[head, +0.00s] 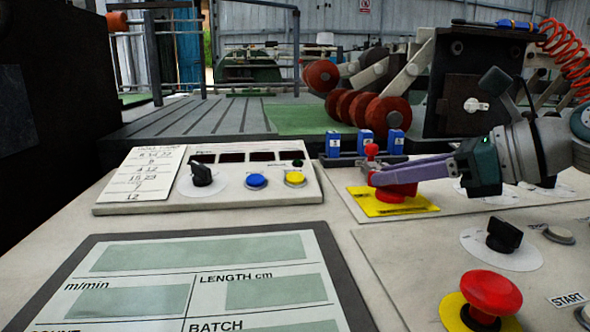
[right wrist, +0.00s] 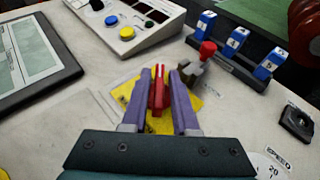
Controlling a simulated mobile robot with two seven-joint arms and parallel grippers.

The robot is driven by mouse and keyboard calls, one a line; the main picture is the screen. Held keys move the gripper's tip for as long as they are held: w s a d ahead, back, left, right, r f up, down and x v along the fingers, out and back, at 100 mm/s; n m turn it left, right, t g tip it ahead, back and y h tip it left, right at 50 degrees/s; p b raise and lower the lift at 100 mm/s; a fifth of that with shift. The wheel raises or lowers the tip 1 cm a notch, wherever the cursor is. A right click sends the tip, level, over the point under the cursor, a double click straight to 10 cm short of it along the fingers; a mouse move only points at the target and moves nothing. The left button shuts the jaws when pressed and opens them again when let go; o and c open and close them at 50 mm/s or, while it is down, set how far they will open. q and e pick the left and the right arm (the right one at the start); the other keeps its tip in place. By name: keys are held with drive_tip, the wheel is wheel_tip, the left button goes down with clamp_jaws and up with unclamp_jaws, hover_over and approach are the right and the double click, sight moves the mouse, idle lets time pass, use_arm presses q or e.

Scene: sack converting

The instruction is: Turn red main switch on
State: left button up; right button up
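The red main switch (head: 397,191) sits on a yellow plate (head: 385,208) on the pale console, and its red handle also shows in the right wrist view (right wrist: 158,90). My right gripper (head: 375,179) comes in from the right, low over the switch, and its purple fingers partly cover it in the head view. In the right wrist view the right gripper (right wrist: 159,78) is open, with one finger on each side of the upright red handle. Narrow gaps seem to show beside the handle; contact is hard to tell. My left gripper is in neither view.
A red-knobbed lever (right wrist: 207,50) stands close beyond the right finger. Several blue rockers (head: 364,142) stand behind it. A red mushroom button (head: 490,293) and a black knob (head: 504,236) are at the front right. A display panel (head: 335,280) lies front left.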

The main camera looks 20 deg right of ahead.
drive_tip(key=shift+w+a+f, duration=0.2)
drive_tip(key=shift+w+a, duration=0.1)
drive_tip(key=shift+w, duration=0.15)
clamp_jaws()
